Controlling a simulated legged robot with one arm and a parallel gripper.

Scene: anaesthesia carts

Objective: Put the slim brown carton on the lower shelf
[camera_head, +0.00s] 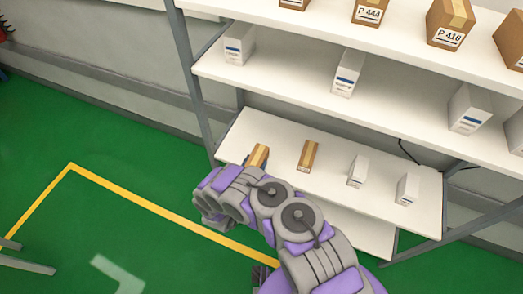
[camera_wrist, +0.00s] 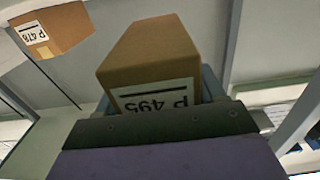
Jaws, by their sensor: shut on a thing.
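My gripper (camera_wrist: 160,98) is shut on a slim brown carton (camera_wrist: 150,58) labelled P 495, which fills the middle of the wrist view. In the head view the held carton (camera_head: 259,155) shows at the end of my arm, over the left part of the lower shelf (camera_head: 345,143). My arm hides its lower part and the gripper there. I cannot tell whether it touches the shelf. The lower shelf is a white board below the one with white boxes.
A second slim brown carton (camera_head: 308,155) stands to the right on the lower shelf; its label reads P 476 in the wrist view (camera_wrist: 55,30). Two white boxes (camera_head: 357,170) (camera_head: 407,189) stand further right. A grey post (camera_head: 192,85) bounds the rack's left side.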

